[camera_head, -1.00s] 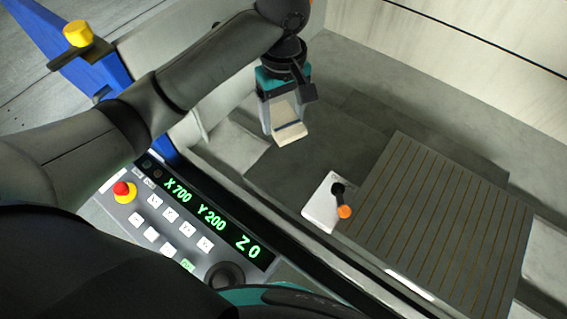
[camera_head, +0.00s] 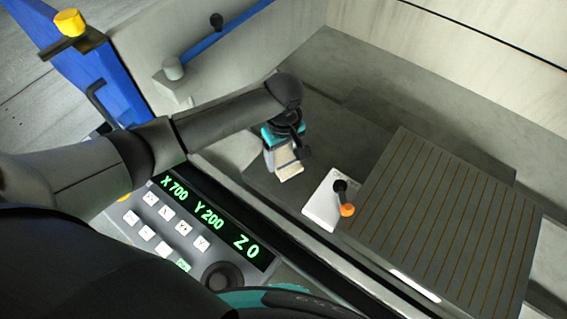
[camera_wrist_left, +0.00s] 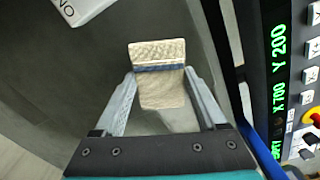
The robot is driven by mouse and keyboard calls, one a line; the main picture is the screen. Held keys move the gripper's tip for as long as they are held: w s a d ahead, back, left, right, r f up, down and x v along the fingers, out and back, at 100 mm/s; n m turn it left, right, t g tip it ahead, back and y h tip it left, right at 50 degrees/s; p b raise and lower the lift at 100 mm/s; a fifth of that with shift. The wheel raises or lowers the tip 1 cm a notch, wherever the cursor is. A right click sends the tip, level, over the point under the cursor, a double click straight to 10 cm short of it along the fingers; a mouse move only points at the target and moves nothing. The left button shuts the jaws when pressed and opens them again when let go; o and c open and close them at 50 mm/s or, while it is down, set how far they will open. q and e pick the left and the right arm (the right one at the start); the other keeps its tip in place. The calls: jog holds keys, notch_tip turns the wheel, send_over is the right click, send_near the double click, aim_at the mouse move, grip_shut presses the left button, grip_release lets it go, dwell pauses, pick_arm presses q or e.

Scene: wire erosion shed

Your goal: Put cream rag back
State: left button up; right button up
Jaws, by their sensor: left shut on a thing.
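The cream rag (camera_head: 289,170) is a small folded, light piece with a dark blue stripe across it, clear in the left wrist view (camera_wrist_left: 160,92). My left gripper (camera_head: 284,158) is shut on it, with one finger on each side of the rag. The gripper holds it over the dark grey floor of the machine's tank (camera_head: 330,130), left of a white block. I cannot tell whether the rag touches the floor. My right gripper is not in view.
The tank's near wall and a control panel (camera_head: 165,225) with a green display lie in front. A blue bar (camera_head: 225,35) is behind.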

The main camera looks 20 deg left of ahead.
aim_at(283, 159)
pick_arm(q)
jog(key=shift+f, duration=1.6)
jog(key=shift+f, duration=0.1)
jog(key=o, duration=1.2)
jog(key=shift+o, duration=0.2)
notch_tip(283, 159, up, 12)
jog(key=shift+r+p, duration=0.15)
jog(key=shift+p, duration=0.95)
jog(key=shift+s, duration=0.1)
